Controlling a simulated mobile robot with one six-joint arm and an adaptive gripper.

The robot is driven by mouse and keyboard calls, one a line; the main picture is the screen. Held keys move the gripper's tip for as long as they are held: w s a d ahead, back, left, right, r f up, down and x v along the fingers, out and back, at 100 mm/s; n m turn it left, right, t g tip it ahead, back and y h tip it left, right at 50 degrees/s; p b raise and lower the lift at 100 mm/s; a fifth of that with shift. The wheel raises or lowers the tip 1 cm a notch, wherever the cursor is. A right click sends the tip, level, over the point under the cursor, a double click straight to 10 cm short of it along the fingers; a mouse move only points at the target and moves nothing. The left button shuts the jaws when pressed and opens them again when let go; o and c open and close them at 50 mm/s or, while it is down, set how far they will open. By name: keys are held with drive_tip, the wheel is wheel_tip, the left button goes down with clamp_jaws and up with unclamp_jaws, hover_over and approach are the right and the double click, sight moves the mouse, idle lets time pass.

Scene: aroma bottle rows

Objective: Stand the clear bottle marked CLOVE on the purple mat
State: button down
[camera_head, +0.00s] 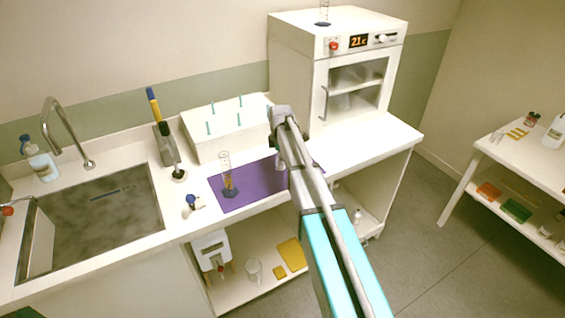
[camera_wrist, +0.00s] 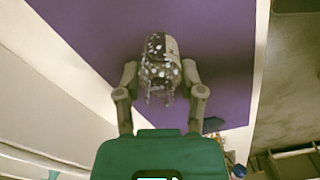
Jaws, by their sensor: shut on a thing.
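In the wrist view, my gripper (camera_wrist: 160,78) is shut on a clear bottle (camera_wrist: 158,62) with a white, speckled, shiny look. One finger is on each side of it. No CLOVE lettering can be read from here. The purple mat (camera_wrist: 95,30) lies beneath the bottle. I cannot tell whether the bottle touches it. In the head view, the purple mat (camera_head: 262,180) lies on the counter, its right part covered by my arm. The gripper and bottle are hidden there behind my arm.
A measuring cylinder (camera_head: 226,170) with a blue base stands on the mat's left part. A white box with teal pegs (camera_head: 225,142) stands behind the mat, a white oven (camera_head: 345,75) behind right. A small blue-capped item (camera_head: 193,202) and the sink (camera_head: 95,220) are left.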

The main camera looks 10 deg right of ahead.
drive_tip(key=shift+f, duration=0.25)
drive_tip(key=shift+c, duration=1)
unclamp_jaws()
drive_tip(key=shift+r, duration=0.1)
drive_tip(key=shift+r, duration=0.15)
wheel_tip(320, 180, up, 12)
drive_tip(key=p, duration=1.2)
